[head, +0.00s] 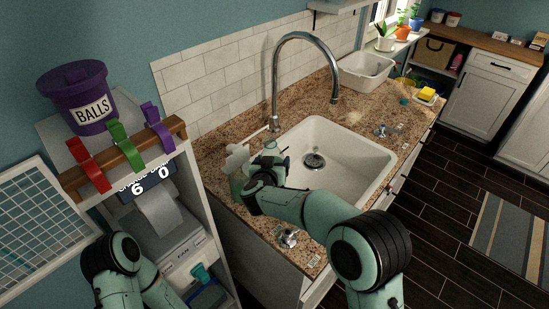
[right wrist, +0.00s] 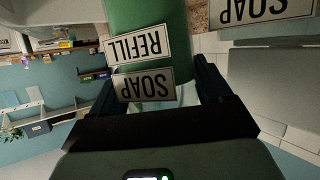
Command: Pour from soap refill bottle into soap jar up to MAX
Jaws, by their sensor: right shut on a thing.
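The green soap refill bottle (right wrist: 195,22) fills the top of the right wrist view, with its SOAP and REFILL labels upside down there. My right gripper (right wrist: 155,95) is shut on it, one dark finger on each side. In the head view my right gripper (head: 264,162) is over the counter left of the sink, and my arm mostly hides the bottle. A second SOAP label (right wrist: 260,10), probably on the soap jar, shows beside the bottle. The jar's fill level and MAX mark cannot be seen. A white object (head: 237,157) stands by my right gripper. My left gripper is out of view.
The granite counter (head: 225,142) holds a white sink (head: 350,150) with a tall curved faucet (head: 275,85). A shelf unit with a purple BALLS bucket (head: 78,98) and coloured clips stands left.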

